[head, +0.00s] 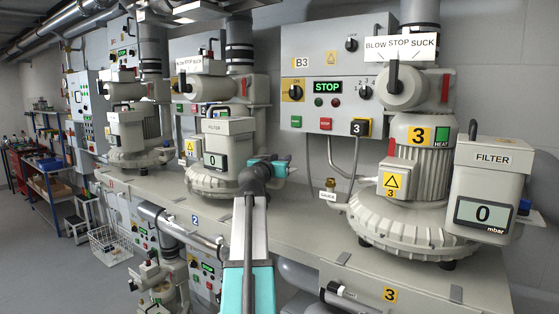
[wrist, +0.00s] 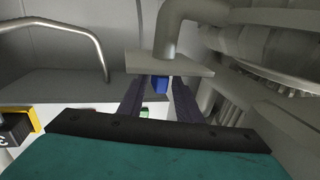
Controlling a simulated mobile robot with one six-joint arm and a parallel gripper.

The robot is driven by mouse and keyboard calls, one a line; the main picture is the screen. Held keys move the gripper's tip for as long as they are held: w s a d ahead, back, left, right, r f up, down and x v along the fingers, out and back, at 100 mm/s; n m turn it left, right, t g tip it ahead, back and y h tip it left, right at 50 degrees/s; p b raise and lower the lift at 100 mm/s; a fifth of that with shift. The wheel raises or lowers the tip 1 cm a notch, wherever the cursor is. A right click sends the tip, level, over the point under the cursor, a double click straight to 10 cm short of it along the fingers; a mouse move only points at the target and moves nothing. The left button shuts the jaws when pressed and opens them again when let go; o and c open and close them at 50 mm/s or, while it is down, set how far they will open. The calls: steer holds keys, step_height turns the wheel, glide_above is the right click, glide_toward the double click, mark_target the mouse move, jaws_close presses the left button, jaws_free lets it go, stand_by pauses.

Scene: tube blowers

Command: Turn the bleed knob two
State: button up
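The bleed knob of blower two, a small blue knob (wrist: 160,87), shows in the wrist view beneath a grey plate with a bent pipe. In the head view it is hidden behind blower two's filter (head: 229,128) or my arm. My gripper (wrist: 159,80) has its two dark fingers apart, one on each side of the knob, with a visible gap on each side. In the head view my teal gripper body shows just right of filter two, whose display (head: 214,161) reads 0; the fingertips are not clear there.
Blower three (head: 415,180) stands at the right with its filter (head: 487,185), display reading 0 and its own blue knob (head: 524,207). Control panel B3 (head: 330,80) shows STOP. A small brass-capped gauge fitting (head: 330,186) and hoses stand between the blowers. The bench front (head: 310,235) is clear.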

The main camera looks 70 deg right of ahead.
jaws_close()
steer(key=n+t+p, duration=0.1)
steer(key=p, duration=0.1)
steer(key=shift+r+t+p, duration=0.1)
steer(key=shift+t+p, duration=0.25)
steer(key=shift+t, duration=0.05)
steer(key=shift+n+t+p, duration=0.3)
steer(key=shift+t, duration=0.1)
jaws_free()
steer(key=shift+w, duration=0.15)
